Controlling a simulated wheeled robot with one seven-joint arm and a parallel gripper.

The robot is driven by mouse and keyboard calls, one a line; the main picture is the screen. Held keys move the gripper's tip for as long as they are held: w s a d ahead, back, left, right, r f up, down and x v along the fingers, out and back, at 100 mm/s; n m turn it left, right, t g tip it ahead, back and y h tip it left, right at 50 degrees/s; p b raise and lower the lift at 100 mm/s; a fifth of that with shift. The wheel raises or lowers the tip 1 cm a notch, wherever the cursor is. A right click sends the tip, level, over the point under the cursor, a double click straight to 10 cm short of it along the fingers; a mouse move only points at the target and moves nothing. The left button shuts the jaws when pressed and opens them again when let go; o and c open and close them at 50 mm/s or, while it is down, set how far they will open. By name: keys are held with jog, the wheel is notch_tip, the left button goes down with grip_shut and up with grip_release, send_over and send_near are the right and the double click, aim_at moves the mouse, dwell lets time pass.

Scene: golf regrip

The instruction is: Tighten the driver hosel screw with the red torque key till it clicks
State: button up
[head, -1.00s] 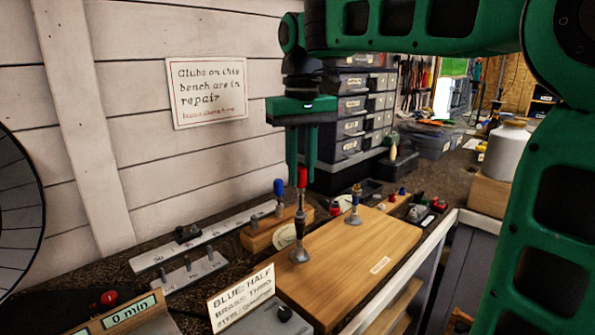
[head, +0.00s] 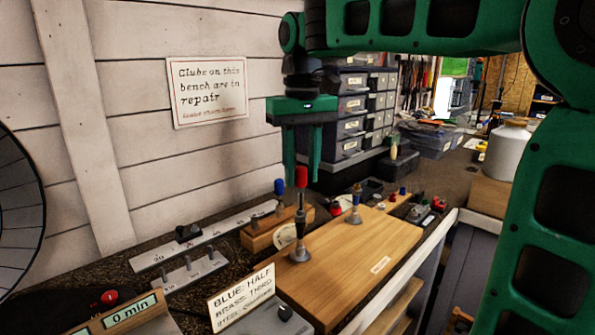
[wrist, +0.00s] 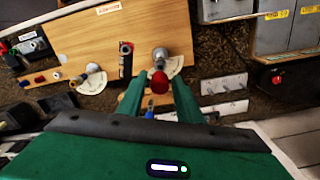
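The red torque key (head: 302,178) stands upright on top of a dark hosel with a silver flared base (head: 299,253) on the wooden board (head: 350,270). In the wrist view its red top (wrist: 159,83) shows between and just beyond the fingertips, with the silver base (wrist: 161,54) behind it. My gripper (head: 302,185) points down over the key and is open. One finger is on each side of the red top, with a visible gap. Where the key meets the screw is too small to tell.
A second silver hosel (head: 354,217) stands on the board. A blue-topped tool (head: 279,187) stands in a wooden rack at the back left. A lettered card (head: 240,297) stands at the front. Grey drawers (head: 352,105) rise behind my gripper.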

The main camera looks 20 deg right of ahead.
jog(key=n, duration=1.1)
jog(key=shift+d+n, duration=0.1)
jog(key=shift+n, duration=0.3)
jog(key=n, duration=0.3)
jog(key=shift+w+n, duration=0.1)
jog(key=shift+n, duration=0.2)
grip_shut()
